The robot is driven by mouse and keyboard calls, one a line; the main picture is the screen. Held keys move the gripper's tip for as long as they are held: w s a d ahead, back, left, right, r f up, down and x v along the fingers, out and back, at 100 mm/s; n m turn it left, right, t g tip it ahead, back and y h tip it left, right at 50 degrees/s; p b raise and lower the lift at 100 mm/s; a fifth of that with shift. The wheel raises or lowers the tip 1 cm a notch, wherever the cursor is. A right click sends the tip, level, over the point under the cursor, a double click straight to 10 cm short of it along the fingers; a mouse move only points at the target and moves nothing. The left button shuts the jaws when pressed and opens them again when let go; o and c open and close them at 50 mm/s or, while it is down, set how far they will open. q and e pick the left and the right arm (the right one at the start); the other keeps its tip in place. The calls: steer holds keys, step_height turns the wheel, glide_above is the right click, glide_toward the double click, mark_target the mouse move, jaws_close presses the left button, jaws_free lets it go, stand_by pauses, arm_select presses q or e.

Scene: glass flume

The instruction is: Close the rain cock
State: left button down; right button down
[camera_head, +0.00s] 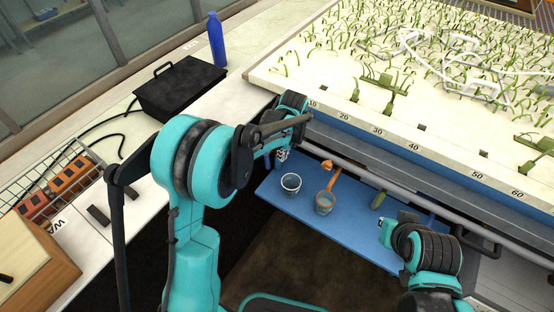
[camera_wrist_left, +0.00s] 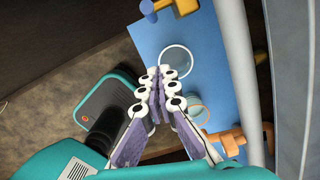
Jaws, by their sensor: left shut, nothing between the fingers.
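An orange cock-like fitting with a lever (camera_head: 330,168) sits under the flume's front rail, above the blue shelf. An orange fitting also shows at the lower right of the left wrist view (camera_wrist_left: 230,140), and a yellow handle (camera_wrist_left: 184,7) shows at its top. I cannot tell which is the rain cock. My left gripper (camera_head: 281,157) is by the rail, left of the orange fitting, and clear of it. In the left wrist view its fingertips (camera_wrist_left: 158,72) are together and empty, above the shelf. My right gripper (camera_head: 384,232) is low at the right; its fingers are not clear.
A white cup (camera_head: 291,185) and a clearer cup (camera_head: 324,204) stand on the blue shelf (camera_head: 274,194). A greenish handle (camera_head: 378,199) is further right. The planted flume bed (camera_head: 330,75) is above. A black box (camera_head: 180,88) and blue bottle (camera_head: 217,42) stand left.

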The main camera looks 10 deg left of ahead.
arm_select(q)
steer(key=b, duration=0.4)
glide_toward(269, 167)
steer(key=s+d+f, duration=0.2)
steer(key=d+f, duration=0.2)
steer(key=f, duration=0.2)
steer(key=w+a, duration=0.1)
steer(key=w+a+b, duration=0.1)
steer(key=a, duration=0.1)
steer(key=shift+w+a+r, duration=0.1)
steer(key=shift+a+r, duration=0.05)
steer(key=shift+a, duration=0.1)
steer(key=shift+w+a, duration=0.25)
steer(key=shift+a, duration=0.15)
